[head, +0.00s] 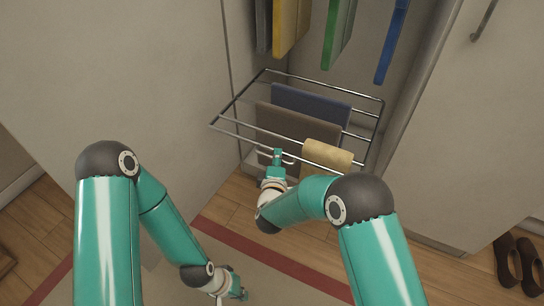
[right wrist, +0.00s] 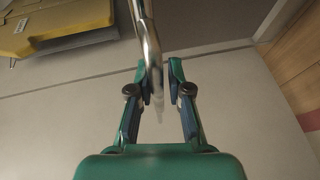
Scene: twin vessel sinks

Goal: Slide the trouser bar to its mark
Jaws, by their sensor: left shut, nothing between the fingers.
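The trouser bar (head: 233,120) is a chrome wire rack, pulled out of the open wardrobe bay. A blue-grey cloth (head: 310,101), a brown cloth (head: 290,128) and a tan cloth (head: 327,156) hang over its rods. My right gripper (head: 277,155) is at the rack's front edge. In the right wrist view its fingers (right wrist: 158,68) stand apart on either side of a chrome bar (right wrist: 151,45), with a gap visible on the right. My left gripper (head: 239,293) is low over the floor, shut and empty, away from the rack. I cannot make out a mark.
Yellow (head: 289,25), green (head: 338,32) and blue (head: 391,42) garments hang above the rack. Pale cabinet panels flank the bay; the right one has a handle (head: 484,20). A red-bordered rug (head: 275,262) lies below. Dark shoes (head: 517,264) stand on the floor at right.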

